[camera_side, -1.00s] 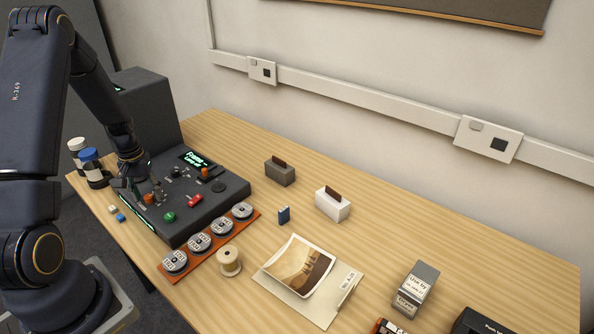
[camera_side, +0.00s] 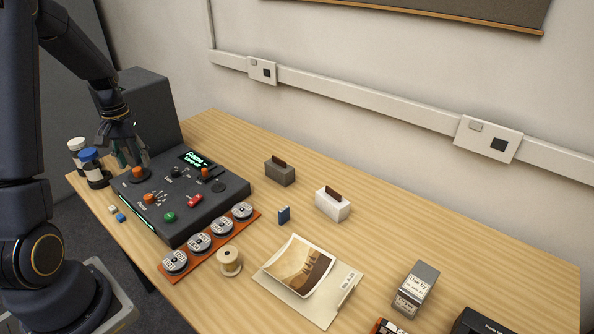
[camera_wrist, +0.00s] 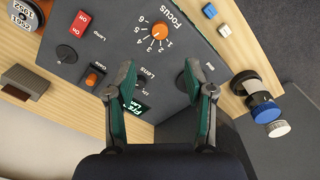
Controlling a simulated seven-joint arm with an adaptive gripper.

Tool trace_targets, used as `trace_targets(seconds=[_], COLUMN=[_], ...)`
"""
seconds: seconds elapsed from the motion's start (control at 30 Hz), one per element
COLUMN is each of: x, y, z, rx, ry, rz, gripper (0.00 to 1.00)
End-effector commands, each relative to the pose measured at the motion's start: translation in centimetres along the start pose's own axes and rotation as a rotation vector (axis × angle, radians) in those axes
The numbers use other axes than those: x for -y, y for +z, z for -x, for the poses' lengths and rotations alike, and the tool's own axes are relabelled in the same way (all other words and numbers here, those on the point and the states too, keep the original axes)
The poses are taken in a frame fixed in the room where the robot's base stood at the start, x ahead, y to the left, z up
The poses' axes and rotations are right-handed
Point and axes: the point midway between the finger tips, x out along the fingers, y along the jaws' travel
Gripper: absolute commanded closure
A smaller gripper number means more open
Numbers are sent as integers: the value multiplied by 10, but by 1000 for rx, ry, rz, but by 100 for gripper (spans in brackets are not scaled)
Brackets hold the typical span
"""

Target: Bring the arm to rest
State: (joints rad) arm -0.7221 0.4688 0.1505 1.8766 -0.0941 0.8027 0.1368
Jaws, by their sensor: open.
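My gripper (camera_side: 123,156) is above the back left part of the dark control console (camera_side: 188,208) in the side view. In the wrist view my gripper (camera_wrist: 165,80) is open, with its two green-padded fingers apart and nothing between them. The console (camera_wrist: 185,50) shows beyond the fingers, with an orange Focus knob (camera_wrist: 159,30) ahead of them. A red switch (camera_side: 194,201) and a green button (camera_side: 169,216) are on the console's top. The fingers hide part of the small screen (camera_wrist: 128,104) in the wrist view.
Blue- and white-capped bottles (camera_side: 92,166) stand close to the left of my gripper. A tall dark box (camera_side: 142,105) stands behind it. Several reels lie on an orange strip (camera_side: 214,245) before the console. A photograph (camera_side: 300,266) lies farther right. The space above the table's right side is clear.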

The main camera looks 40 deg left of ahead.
Motion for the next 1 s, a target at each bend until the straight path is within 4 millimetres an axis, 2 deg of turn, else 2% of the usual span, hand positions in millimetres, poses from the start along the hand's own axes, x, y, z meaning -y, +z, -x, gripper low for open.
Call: trace_targets(seconds=[0.07, 0.13, 0.17, 0.27, 0.3, 0.37, 0.4, 0.47, 0.5, 0.6, 0.7, 0.8, 0.9, 1.0], x=[-6, -19, -27, -71, -92, -123, -140, -161, -172, -188, -189, -183, -173, -165], y=[-1, -5, -7, -3, 7, 29, 47, 78, 100, 155, 202, 236, 255, 260], z=[1, 13, 22, 67, 89, 119, 137, 160, 172, 193, 199, 194, 181, 166], rx=[-3, -34, -56, -153, -197, -258, -295, -345, -375, -444, -491, -516, -512, -472], ry=[0, 4, 7, 31, 46, 71, 88, 115, 134, 176, 207, 223, 216, 194], rz=[-14, -45, -64, -169, -225, -312, -368, -448, -499, -620, -714, -774, -796, -784], gripper=[46, 46, 46, 46, 46, 46, 46, 46, 46, 46, 46, 46, 46, 46])
